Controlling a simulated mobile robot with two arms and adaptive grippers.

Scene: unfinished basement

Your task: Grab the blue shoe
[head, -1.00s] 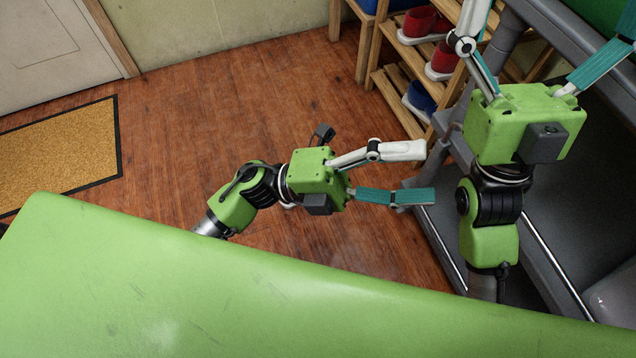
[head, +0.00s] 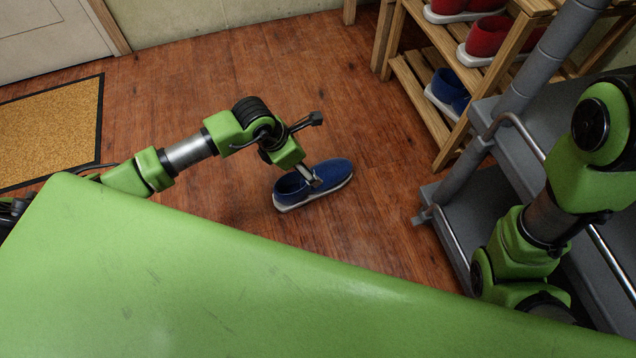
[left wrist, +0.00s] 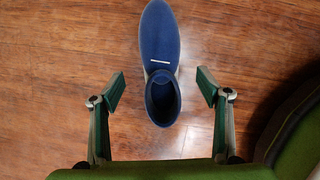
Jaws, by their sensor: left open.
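A blue shoe (head: 334,173) with a white sole lies on the wooden floor in the head view, its toe toward the upper right. My left gripper (head: 314,181) points down at it, over the opening end. In the left wrist view the shoe (left wrist: 160,42) runs from the top edge to the middle, heel nearest me. The fingers of my left gripper (left wrist: 161,90) are open on either side of the heel, with gaps showing on both sides. My right arm shows at the right of the head view, but its gripper is out of frame.
A wooden rack (head: 440,142) holds another blue shoe (head: 449,96) and several red shoes (head: 484,42). A yellow doormat (head: 48,130) lies at left. The floor around the shoe is clear.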

